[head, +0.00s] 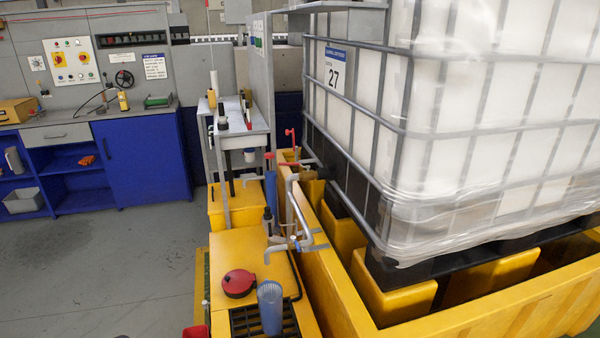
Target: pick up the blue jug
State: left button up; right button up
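A translucent blue jug (270,308) stands upright on a dark grate (248,322) at the front end of the yellow bench-like platform, low in the middle of the head view. Its lower end is close to the bottom edge of the picture. Neither of my grippers shows in the head view.
A red round lid-like item (238,283) lies left of the jug. A grey pipe with a tap (292,243) rises behind it. A yellow bund (345,300) with a caged white tank (470,110) blocks the right. Grey floor (130,270) is clear on the left.

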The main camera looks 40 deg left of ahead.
aim_at(269, 292)
jog(key=u, duration=1.15)
jog(key=j, duration=0.3)
